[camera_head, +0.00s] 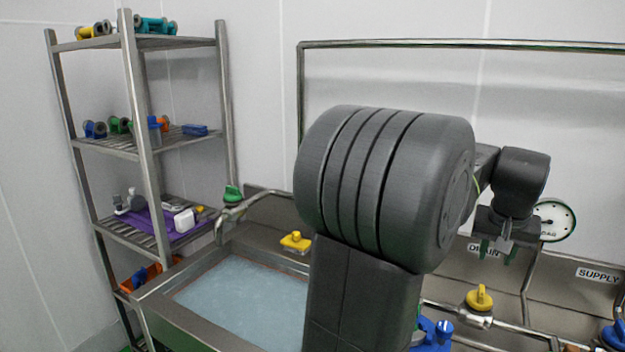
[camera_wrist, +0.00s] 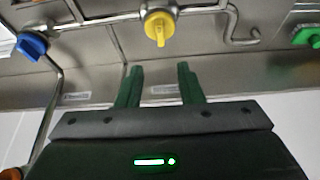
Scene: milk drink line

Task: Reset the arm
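My gripper (camera_head: 497,250) is at the right in the head view, at the end of my dark grey arm, in front of the wall behind the sink. Its two green fingers point down. In the wrist view my gripper (camera_wrist: 158,68) shows its fingers parallel, with a clear gap and nothing between them. It is open and empty. My large arm joint hides the middle of the head view.
A sink (camera_head: 175,295) full of water is left of my arm. Yellow valve (camera_head: 479,298), gauge (camera_head: 553,220) and blue valve (camera_head: 614,335) are near the pipes at right. A metal shelf rack (camera_head: 130,150) stands at left. The wrist view shows a yellow valve (camera_wrist: 158,26).

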